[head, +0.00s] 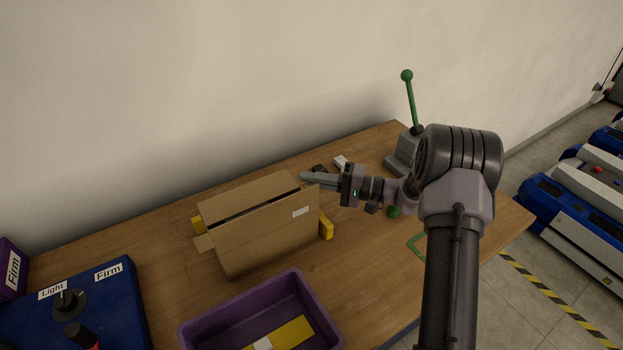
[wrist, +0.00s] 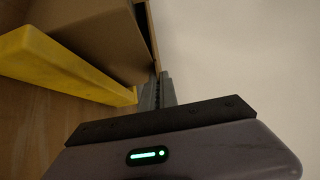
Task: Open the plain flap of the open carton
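The open carton (head: 268,242) stands on the wooden bench. A panel with a white label (head: 301,211) faces me. The plain flap (head: 245,195) is the unlabelled panel along the far side, with a dark narrow gap between it and the near panel. My gripper (head: 304,177) is at the carton's upper right corner, fingers pointing left. In the wrist view, its fingers (wrist: 158,92) look together, close by the carton's edge (wrist: 151,35). I cannot tell whether they touch it.
Yellow bars (head: 326,225) flank the carton at both ends. A purple tray (head: 300,283) with a yellow item stands in front. A blue control box (head: 125,310) is at the left. A green-handled lever (head: 411,100) stands behind my arm. The wall is close behind the bench.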

